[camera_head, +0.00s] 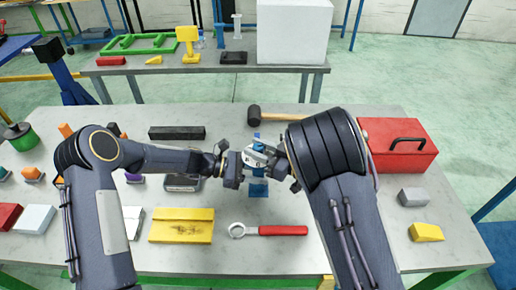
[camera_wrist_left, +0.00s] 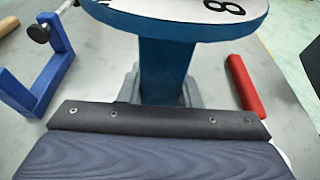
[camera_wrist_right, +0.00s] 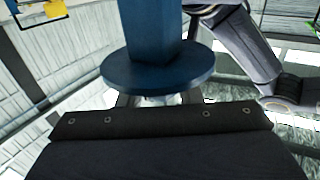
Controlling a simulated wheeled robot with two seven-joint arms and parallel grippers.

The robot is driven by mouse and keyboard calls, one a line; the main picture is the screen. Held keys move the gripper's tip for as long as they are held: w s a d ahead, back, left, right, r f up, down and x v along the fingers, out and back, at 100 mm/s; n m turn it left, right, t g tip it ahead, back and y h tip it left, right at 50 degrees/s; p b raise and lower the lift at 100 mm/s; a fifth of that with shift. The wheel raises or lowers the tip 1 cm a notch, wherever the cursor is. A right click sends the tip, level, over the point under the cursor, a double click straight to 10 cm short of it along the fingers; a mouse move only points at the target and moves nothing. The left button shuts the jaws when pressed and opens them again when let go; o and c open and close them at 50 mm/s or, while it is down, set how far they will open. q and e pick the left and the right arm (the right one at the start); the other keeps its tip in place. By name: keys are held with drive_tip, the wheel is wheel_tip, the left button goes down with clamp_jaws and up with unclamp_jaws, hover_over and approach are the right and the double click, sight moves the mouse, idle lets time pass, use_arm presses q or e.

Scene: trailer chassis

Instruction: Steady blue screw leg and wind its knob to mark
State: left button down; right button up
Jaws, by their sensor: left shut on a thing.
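The blue screw leg (camera_head: 258,190) stands near the middle of the table, between my two grippers. A white disc with dark marks (camera_head: 258,154) tops it; a figure 8 shows on the disc (camera_wrist_left: 215,8) in the left wrist view. My left gripper (camera_head: 238,168) is shut on the blue post (camera_wrist_left: 165,70) below the disc. My right gripper (camera_head: 283,168) is at the disc from the right. In the right wrist view, its fingers are mostly hidden behind the blue disc (camera_wrist_right: 158,72), with something pale between them. The knob and its mark are not clear.
A blue bracket with a rod (camera_wrist_left: 40,75) stands close behind the leg. A red-handled wrench (camera_head: 283,231) and yellow plate (camera_head: 182,226) lie in front. A hammer (camera_head: 254,116) lies behind; a red toolbox (camera_head: 398,158) is at right.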

drive_tip(key=c, duration=0.4)
drive_tip(key=shift+c, duration=0.2)
drive_tip(key=shift+d, duration=0.1)
drive_tip(key=shift+w+d+f+m+t+h, duration=0.15)
drive_tip(key=shift+m+t+h, duration=0.15)
drive_tip(key=shift+m+t, duration=0.3)
drive_tip(key=m+t+h, duration=0.2)
drive_tip(key=t, duration=0.1)
drive_tip(key=shift+s+a+h, duration=0.2)
drive_tip(key=shift+h, duration=0.2)
drive_tip(key=m+t+h, duration=0.2)
drive_tip(key=h, duration=0.1)
drive_tip(key=m+t+h, duration=0.2)
drive_tip(key=m+h, duration=0.1)
drive_tip(key=h, duration=0.1)
drive_tip(key=shift+a, duration=0.2)
drive_tip(key=m+h, duration=0.3)
drive_tip(key=h, duration=0.1)
drive_tip(key=m+h, duration=0.3)
drive_tip(key=h, duration=0.1)
drive_tip(key=shift+h, duration=0.3)
drive_tip(key=shift+d+f+m+g+h, duration=0.1)
drive_tip(key=shift+m+g+h, duration=0.55)
drive_tip(key=shift+m+h, duration=0.9)
drive_tip(key=shift+m+g+h, duration=0.65)
drive_tip(key=shift+m+h, duration=0.3)
drive_tip(key=shift+h, duration=1.1)
